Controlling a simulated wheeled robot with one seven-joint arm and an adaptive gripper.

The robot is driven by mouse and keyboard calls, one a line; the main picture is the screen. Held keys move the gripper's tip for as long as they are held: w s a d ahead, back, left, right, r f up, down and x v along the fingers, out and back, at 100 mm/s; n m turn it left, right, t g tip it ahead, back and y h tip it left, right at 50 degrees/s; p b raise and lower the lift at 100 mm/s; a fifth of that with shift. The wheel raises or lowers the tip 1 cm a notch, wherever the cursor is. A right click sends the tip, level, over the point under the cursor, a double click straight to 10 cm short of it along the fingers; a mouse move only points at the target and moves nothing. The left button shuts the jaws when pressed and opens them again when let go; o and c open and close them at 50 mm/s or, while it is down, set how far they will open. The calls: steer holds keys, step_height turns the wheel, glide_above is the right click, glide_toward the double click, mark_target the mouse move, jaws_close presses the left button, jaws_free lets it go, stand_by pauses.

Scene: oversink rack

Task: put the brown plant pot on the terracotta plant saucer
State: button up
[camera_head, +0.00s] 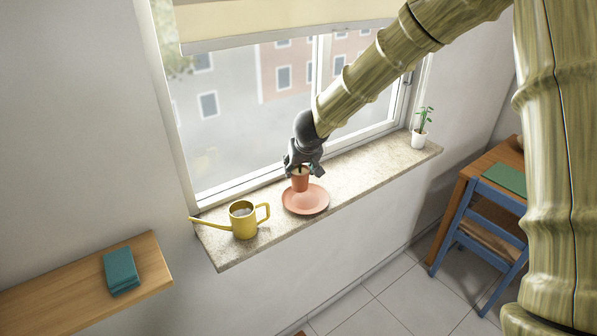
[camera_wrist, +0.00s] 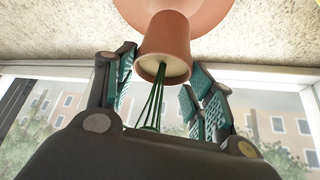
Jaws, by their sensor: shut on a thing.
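The brown plant pot (camera_head: 300,181) is a small terracotta-brown pot, upright under my gripper (camera_head: 303,167) in the head view. In the wrist view, the pot (camera_wrist: 167,38) shows its rim toward my gripper (camera_wrist: 166,88), with thin green stems coming out of it. The gripper's fingers are shut on the pot, one on each side near the rim. The terracotta plant saucer (camera_head: 308,205) lies flat on the windowsill, below the pot, which overlaps its back part. The saucer also shows behind the pot in the wrist view (camera_wrist: 215,12). I cannot tell whether the pot touches it.
A yellow watering can (camera_head: 243,222) stands on the stone windowsill (camera_head: 365,175), left of the saucer. A white potted plant (camera_head: 419,138) stands at the sill's right end. The window is close behind my gripper. The sill between saucer and white pot is clear.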

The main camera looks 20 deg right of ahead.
steer(key=shift+f, duration=1)
steer(key=shift+f, duration=0.25)
steer(key=o, duration=1.1)
steer(key=shift+s+r, duration=0.1)
steer(key=shift+r, duration=0.45)
steer(key=p+v, duration=0.1)
steer(key=v, duration=1)
steer(key=shift+s+r, duration=0.1)
steer(key=shift+r, duration=0.1)
